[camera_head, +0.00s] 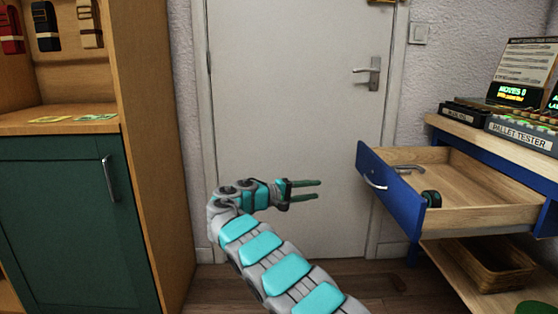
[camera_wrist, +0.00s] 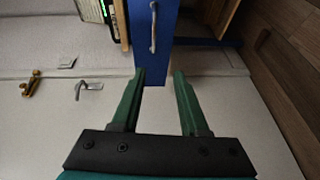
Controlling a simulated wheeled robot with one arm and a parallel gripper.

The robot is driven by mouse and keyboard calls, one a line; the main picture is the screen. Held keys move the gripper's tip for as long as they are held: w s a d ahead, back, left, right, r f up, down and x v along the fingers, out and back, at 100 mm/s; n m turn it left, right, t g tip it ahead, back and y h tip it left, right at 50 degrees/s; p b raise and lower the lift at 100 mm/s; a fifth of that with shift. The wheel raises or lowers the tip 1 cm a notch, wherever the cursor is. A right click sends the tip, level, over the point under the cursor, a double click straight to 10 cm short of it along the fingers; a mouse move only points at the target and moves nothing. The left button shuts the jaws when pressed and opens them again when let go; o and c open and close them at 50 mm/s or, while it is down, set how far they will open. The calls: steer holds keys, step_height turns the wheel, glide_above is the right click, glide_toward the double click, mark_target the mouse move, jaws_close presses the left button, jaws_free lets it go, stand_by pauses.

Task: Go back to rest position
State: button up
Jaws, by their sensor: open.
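My gripper (camera_head: 305,190) is held out in mid-air in front of the grey door, left of the open drawer. Its two green fingers are parallel and apart, with nothing between them. In the wrist view the gripper (camera_wrist: 162,80) shows the same open fingers, with the blue drawer front (camera_wrist: 153,40) beyond them. My grey and teal arm reaches up from the bottom of the head view and bends toward the right at the wrist.
The blue-fronted drawer (camera_head: 394,196) is pulled out on the right, with a small dark and green roller-like object (camera_head: 431,198) inside. A wicker basket (camera_head: 487,264) sits on the shelf below. A green cabinet (camera_head: 75,220) stands left. The door (camera_head: 290,90) is closed.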

steer(key=s+d+r+m+g+y, duration=0.1)
steer(key=s+d+r+g, duration=0.15)
steer(key=s+d, duration=0.45)
steer(key=s+d+r+m+g, duration=0.1)
steer(key=s+d+r+g, duration=0.15)
steer(key=s+d, duration=0.4)
steer(key=s+d+f+m+g+y, duration=0.1)
steer(key=s+d+y, duration=0.1)
steer(key=s+d, duration=0.35)
steer(key=s+d+g+y, duration=0.1)
steer(key=s+d+g, duration=0.1)
steer(key=s, duration=0.7)
steer(key=s+a+f+m+y+p, duration=0.1)
steer(key=s+a+f+y, duration=0.15)
steer(key=s, duration=0.55)
steer(key=s+a+f+y, duration=0.1)
steer(key=s+f+y, duration=0.2)
steer(key=s, duration=0.5)
steer(key=s+a+f+y, duration=0.2)
steer(key=s+a+f, duration=0.1)
steer(key=s+a, duration=0.3)
steer(key=s+a+f+y, duration=0.3)
steer(key=s+a, duration=0.3)
steer(key=s, duration=0.5)
steer(key=shift+s+a+f+g+y+p, duration=0.3)
steer(key=shift+f+g+y+p, duration=0.1)
steer(key=shift+f, duration=0.4)
